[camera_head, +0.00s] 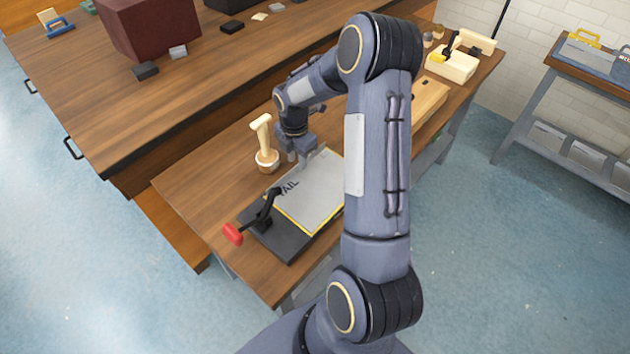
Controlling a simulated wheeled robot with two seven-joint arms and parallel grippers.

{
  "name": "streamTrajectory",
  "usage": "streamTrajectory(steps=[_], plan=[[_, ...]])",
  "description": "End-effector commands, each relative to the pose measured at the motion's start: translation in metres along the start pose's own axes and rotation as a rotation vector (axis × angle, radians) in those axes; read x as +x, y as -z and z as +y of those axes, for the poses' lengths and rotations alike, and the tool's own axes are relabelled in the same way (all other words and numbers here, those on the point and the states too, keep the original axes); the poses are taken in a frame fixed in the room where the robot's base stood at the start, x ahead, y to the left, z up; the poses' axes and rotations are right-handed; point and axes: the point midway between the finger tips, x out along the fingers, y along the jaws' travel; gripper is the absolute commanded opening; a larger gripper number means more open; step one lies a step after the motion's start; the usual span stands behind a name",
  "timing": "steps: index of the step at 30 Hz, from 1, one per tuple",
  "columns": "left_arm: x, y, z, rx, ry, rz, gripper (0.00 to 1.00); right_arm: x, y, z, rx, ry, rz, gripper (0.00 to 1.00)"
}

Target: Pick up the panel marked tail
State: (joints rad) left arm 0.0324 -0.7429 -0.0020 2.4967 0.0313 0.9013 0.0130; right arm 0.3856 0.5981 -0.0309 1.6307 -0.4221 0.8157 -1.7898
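The grey panel (316,196) has dark letters reading roughly "AIL", the first letter being hidden, and a yellow front edge. It lies flat on a black base (283,239) at the front of the workbench. A black toggle clamp (262,212) with a red handle (233,233) stands at its left side, over the lettered edge. My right gripper (297,160) points down at the panel's far left corner. Its fingers appear apart, with nothing seen between them; whether they touch the panel is unclear. My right arm hides the panel's right side. My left gripper is out of view.
A wooden mallet-like tool (263,145) stands left of my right gripper, close by. A wooden block (428,98) and a pale plane-like tool (452,63) are at the bench's far right. A longer bench (130,125) with a dark red box (150,28) lies behind.

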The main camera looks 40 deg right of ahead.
Motion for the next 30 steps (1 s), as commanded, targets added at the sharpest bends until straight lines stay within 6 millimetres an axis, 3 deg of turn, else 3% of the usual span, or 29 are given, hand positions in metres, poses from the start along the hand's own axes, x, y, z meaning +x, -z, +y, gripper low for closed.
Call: streamTrajectory(steps=[6,13,20,30], plan=[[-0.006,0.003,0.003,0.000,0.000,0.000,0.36,0.024,0.001,-0.001,0.000,0.001,0.000,0.28],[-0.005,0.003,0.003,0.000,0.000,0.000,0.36,0.026,0.001,-0.001,0.001,-0.001,0.000,0.28],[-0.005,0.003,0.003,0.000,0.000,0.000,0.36,0.026,0.001,-0.001,0.001,-0.001,0.000,0.01],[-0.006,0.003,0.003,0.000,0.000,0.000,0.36,0.025,0.001,0.000,0.001,-0.002,0.000,0.00]])
